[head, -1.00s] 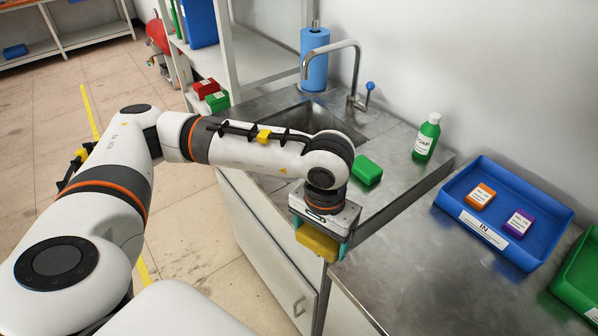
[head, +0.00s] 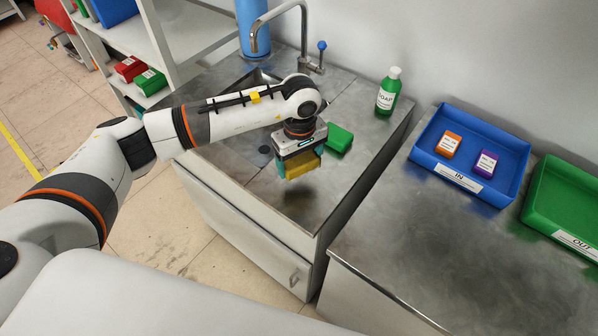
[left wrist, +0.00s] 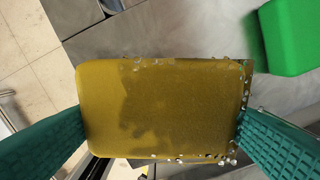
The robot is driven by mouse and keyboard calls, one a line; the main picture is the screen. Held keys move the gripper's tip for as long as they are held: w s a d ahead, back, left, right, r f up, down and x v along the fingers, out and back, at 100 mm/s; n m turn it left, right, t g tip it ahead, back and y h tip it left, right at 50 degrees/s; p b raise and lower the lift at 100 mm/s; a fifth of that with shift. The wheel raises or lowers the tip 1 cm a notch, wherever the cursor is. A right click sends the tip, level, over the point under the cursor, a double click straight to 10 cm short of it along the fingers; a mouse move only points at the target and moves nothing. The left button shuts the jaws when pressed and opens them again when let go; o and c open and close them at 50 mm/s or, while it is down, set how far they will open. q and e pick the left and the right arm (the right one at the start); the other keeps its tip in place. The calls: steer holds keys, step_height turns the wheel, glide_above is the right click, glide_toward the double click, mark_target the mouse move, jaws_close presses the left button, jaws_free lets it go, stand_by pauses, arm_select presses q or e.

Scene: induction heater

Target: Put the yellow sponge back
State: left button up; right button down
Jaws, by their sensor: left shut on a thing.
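The yellow sponge (head: 301,182) is held between the fingers of my left gripper (head: 299,172), just above the metal sink counter. In the left wrist view the sponge (left wrist: 165,110) fills the middle, with a teal finger pressed on each side. Small whitish specks show along its edges. A green sponge (head: 340,138) lies on the counter right behind the gripper, and it also shows at the upper right of the left wrist view (left wrist: 290,35). My right gripper is not in view.
A green soap bottle (head: 388,92) stands at the counter's back right. The faucet (head: 303,30) and blue paper roll (head: 253,28) are behind. A blue IN tray (head: 433,172) holds an orange and a purple box. A green OUT tray (head: 535,214) is beside it. The right counter's front is clear.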

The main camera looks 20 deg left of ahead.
mark_target(300, 183)
arm_select(q)
step_height(300, 183, down, 3)
steer(key=shift+r+p, duration=0.1)
steer(key=shift+p, duration=0.25)
step_height(300, 183, down, 2)
steer(key=shift+d+f+p, duration=0.1)
steer(key=shift+f+p, duration=0.05)
steer(key=shift+p, duration=0.25)
steer(key=shift+f, duration=0.4)
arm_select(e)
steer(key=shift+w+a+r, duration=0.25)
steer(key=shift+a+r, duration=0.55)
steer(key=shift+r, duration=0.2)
arm_select(q)
steer(key=shift+f, duration=0.2)
steer(key=o, duration=0.9)
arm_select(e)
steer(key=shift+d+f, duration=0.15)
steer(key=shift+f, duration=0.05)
